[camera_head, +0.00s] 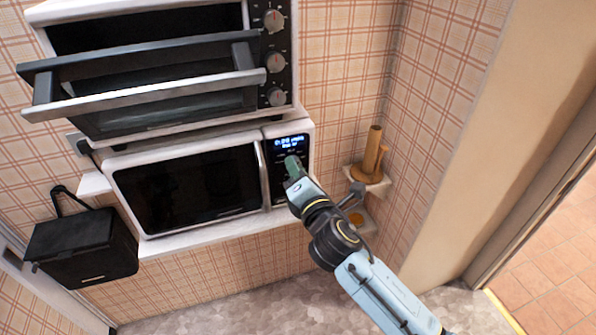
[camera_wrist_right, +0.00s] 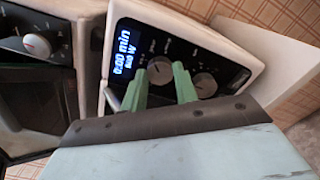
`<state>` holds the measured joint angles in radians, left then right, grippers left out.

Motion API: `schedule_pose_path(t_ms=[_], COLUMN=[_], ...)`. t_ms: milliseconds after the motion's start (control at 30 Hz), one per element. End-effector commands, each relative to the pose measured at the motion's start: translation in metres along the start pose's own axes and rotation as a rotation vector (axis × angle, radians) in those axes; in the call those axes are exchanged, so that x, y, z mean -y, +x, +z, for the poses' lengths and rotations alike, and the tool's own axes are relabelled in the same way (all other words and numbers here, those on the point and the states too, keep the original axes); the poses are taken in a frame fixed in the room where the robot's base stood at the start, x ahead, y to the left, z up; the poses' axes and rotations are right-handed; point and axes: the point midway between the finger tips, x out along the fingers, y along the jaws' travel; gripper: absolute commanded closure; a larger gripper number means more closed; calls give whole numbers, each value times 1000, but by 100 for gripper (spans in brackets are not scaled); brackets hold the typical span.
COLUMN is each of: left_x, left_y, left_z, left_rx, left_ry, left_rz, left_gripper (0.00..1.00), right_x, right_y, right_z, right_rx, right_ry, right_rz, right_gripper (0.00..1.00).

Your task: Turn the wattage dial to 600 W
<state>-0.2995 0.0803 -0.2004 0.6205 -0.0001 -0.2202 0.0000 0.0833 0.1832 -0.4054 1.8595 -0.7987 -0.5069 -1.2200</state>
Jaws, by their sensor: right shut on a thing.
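The white microwave (camera_head: 288,223) stands on a shelf, with a black control panel at its right side. Its lit blue display (camera_head: 290,141) also shows in the right wrist view (camera_wrist_right: 122,52); it reads 0:00 min, with a wattage line below whose digits are too blurred to read surely. My right gripper (camera_head: 292,163) is at the panel, just below the display. In the right wrist view its green fingers (camera_wrist_right: 160,75) are shut on a round grey dial (camera_wrist_right: 160,69). A second dial (camera_wrist_right: 205,85) sits beside it, partly behind a finger. The dial labels are too small to read. My left gripper is out of view.
A toaster oven (camera_head: 276,93) with its door open stands on top of the microwave. A black box-like bag (camera_head: 85,247) hangs at the left. Wooden items (camera_head: 371,160) stand on a small corner shelf right of the microwave.

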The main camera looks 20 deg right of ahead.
Motion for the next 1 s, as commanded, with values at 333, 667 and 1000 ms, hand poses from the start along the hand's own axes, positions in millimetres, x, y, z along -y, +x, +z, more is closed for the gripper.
schedule_pose_path(t_ms=[333, 667, 1000], left_x=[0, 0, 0], left_y=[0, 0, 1], left_z=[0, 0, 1], left_rx=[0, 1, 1], left_ry=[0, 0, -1], left_rz=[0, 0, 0], left_gripper=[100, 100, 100], right_x=[0, 0, 1], right_y=[0, 0, -9], right_z=[0, 0, 0], right_rx=[0, 0, 0], right_ry=[8, 7, 7], right_rz=[-1, -1, 0], right_gripper=[93, 49, 49])
